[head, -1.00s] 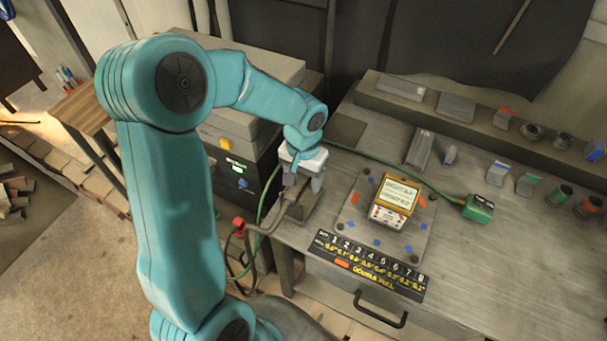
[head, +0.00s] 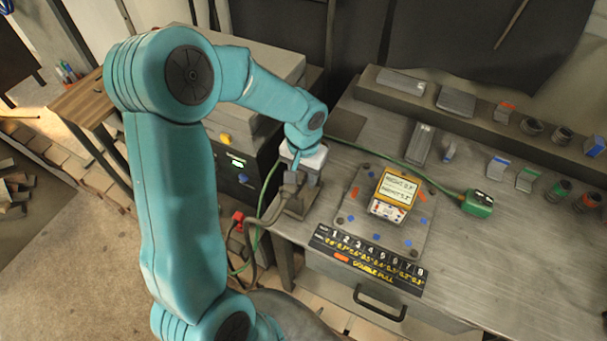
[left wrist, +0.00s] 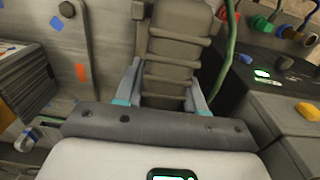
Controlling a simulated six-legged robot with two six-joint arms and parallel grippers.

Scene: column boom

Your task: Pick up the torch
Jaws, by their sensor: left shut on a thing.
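The torch (left wrist: 178,45) has a ribbed grey-brown handle. In the left wrist view it runs up the middle of the picture between the two fingers. My left gripper (left wrist: 164,88) is shut on this handle, with one finger on each side. In the head view the left gripper (head: 296,176) is low over the left edge of the workbench, and the white wrist body partly hides the torch. I cannot tell whether the torch still touches its rest there. My right gripper is not in view.
The grey workbench (head: 470,265) holds a plate (head: 350,222) with a yellow boxed meter (head: 394,193). A green cable leads to a green box (head: 478,203). A dark machine (head: 235,180) stands left of the bench, with hoses hanging between. Small parts stand at the right.

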